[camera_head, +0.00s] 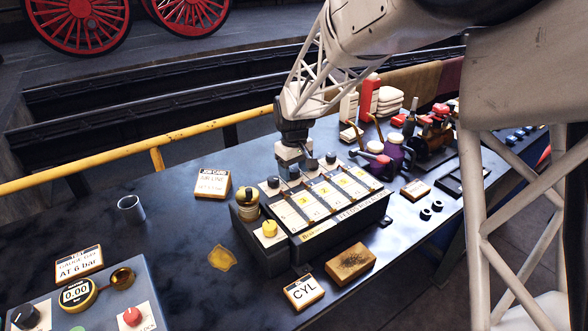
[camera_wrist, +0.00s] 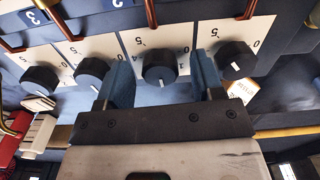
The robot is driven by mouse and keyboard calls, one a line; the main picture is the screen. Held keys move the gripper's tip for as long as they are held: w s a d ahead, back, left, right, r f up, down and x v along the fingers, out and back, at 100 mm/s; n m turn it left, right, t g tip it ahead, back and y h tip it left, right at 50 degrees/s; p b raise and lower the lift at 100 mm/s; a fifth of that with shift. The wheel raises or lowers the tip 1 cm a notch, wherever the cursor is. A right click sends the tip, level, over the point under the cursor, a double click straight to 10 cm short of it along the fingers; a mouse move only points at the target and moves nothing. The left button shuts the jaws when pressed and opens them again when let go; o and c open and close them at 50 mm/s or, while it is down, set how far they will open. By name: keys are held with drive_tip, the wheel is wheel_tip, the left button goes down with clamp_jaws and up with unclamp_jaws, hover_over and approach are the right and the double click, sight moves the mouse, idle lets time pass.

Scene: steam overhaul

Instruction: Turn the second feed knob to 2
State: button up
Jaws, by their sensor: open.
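A black-and-white panel box (camera_head: 318,240) stands on the dark bench, with a row of dark knobs along its back edge. In the wrist view, a dark round knob (camera_wrist: 158,62), the second from the right, sits between the fingers of my gripper (camera_wrist: 162,72). Its white mark points down the picture, and scale figures on its card are partly readable. My gripper (camera_head: 293,168) is open, one finger on each side of this knob, with no clear contact. In the head view my gripper hides this knob. The end knob (camera_head: 273,181) shows left of my gripper.
Neighbouring knobs (camera_wrist: 236,60) and (camera_wrist: 92,72) stand close outside my fingers. A job card (camera_head: 212,184), a CYL card (camera_head: 304,292) and a brown block (camera_head: 350,263) lie nearby.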

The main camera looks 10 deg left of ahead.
sight(297, 171)
drive_tip(key=shift+r, duration=0.1)
drive_tip(key=shift+r, duration=3.8)
drive_tip(key=shift+d, duration=0.1)
drive_tip(key=shift+s+d+r, duration=0.2)
drive_tip(key=shift+d, duration=0.1)
drive_tip(key=s+d+r+m+t, duration=0.1)
drive_tip(key=s+d+r+m, duration=0.25)
drive_tip(key=s+d, duration=0.55)
drive_tip(key=s+d+r+m, duration=0.2)
drive_tip(key=s+d+r, duration=0.2)
drive_tip(key=s+d, duration=0.55)
drive_tip(key=s+d+f+m, duration=0.1)
drive_tip(key=s+d+m, duration=0.1)
drive_tip(key=s+d, duration=0.4)
drive_tip(key=s+d+f+m+t, duration=0.1)
drive_tip(key=s+d+m, duration=0.1)
drive_tip(key=s+d, duration=0.5)
drive_tip(key=s, duration=0.5)
drive_tip(key=shift+d+f+t, duration=0.2)
drive_tip(key=shift+d+t, duration=0.1)
